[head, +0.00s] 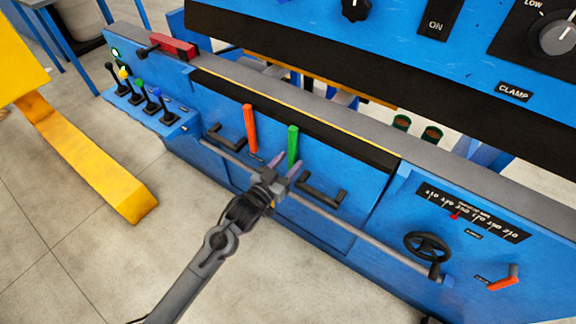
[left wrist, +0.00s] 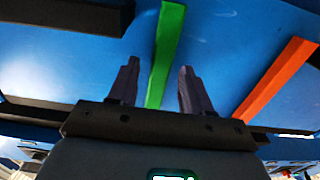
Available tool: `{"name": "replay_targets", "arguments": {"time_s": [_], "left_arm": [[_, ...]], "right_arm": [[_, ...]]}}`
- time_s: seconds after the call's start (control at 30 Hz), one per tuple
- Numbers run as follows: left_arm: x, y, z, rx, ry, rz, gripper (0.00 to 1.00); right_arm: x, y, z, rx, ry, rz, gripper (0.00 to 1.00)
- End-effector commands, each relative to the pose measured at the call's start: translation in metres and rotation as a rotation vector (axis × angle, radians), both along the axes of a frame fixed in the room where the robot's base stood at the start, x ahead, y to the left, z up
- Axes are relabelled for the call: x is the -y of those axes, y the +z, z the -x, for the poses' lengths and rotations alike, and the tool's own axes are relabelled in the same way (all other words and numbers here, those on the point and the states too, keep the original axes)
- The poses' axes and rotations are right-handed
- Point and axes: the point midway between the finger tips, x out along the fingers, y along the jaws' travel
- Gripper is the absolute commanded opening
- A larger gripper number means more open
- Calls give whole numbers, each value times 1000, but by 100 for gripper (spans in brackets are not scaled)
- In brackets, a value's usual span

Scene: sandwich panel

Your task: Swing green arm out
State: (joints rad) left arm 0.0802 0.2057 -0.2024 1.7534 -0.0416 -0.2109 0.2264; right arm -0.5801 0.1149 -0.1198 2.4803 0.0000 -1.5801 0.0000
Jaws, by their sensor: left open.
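The green arm (head: 293,144) stands upright against the blue front panel of the machine in the head view. In the left wrist view the green arm (left wrist: 165,50) runs up from between my fingers. My left gripper (head: 282,168) is open at its lower end, and it also shows in the left wrist view (left wrist: 157,88) with one finger on each side of the green arm. I cannot tell whether either finger touches it. My right gripper does not show.
An orange-red arm (head: 249,128) stands left of the green one. Black handles (head: 322,190) and a long grey rod (head: 350,232) lie along the panel. A handwheel (head: 427,246) is at the right, coloured levers (head: 139,88) at the left.

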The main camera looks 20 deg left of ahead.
Motion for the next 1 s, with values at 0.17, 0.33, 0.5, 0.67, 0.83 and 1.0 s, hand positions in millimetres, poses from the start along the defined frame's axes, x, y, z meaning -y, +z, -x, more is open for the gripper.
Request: {"name": "replay_targets", "arguments": {"time_s": [0.17, 0.33, 0.5, 0.67, 0.83, 1.0], "left_arm": [[1, 0, -4, -1, 0, 0, 49], [1, 0, -4, -1, 0, 0, 49], [1, 0, -4, -1, 0, 0, 29], [1, 0, -4, -1, 0, 0, 4], [1, 0, -4, -1, 0, 0, 0], [1, 1, -4, -2, 0, -1, 0]], "right_arm": [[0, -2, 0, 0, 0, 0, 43], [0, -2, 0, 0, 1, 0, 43], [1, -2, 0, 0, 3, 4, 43], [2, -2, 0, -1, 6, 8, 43], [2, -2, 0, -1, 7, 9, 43], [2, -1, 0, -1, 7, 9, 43]]}}
